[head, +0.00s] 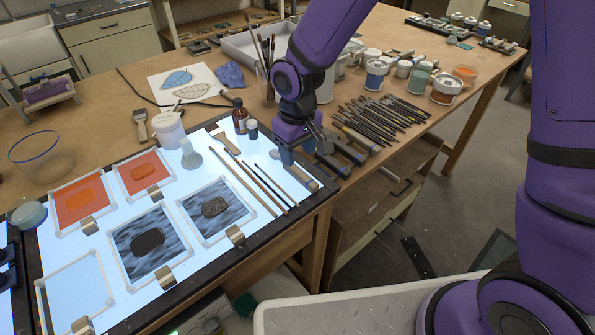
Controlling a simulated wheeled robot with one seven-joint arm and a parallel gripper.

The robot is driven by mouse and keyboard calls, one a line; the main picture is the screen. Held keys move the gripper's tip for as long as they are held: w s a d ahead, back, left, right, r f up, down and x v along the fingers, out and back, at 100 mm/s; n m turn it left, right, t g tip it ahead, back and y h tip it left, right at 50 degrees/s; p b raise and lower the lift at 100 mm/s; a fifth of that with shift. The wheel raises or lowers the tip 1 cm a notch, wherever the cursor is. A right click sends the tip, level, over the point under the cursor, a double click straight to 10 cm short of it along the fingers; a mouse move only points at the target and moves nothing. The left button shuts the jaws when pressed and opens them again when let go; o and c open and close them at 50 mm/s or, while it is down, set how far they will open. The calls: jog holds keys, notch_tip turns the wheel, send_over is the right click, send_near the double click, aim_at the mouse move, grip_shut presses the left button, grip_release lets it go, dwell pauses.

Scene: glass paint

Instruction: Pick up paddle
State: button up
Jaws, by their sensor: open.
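My gripper (318,160) is open and hangs over the right edge of the lit panel, near the table's front edge. No object shows between its fingers. A short, flat, pale wooden piece (299,178), which may be the paddle, lies on the panel just below and left of the fingers, partly hidden by them. Another flat wooden piece (226,143) lies further left, near the small bottles. I cannot tell for sure which one is the paddle.
Thin brushes (262,187) lie on the lit panel (200,258) beside framed glass pieces (213,209). A brown bottle (240,115) and white jar (168,130) stand behind. Many brushes (385,115) and paint pots (445,88) lie to the right.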

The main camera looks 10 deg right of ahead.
aim_at(297, 170)
jog(key=shift+s+a+f, duration=0.1)
jog(key=shift+s+f, duration=0.05)
jog(key=shift+f, duration=2.55)
grip_shut()
jog(key=shift+r, duration=0.2)
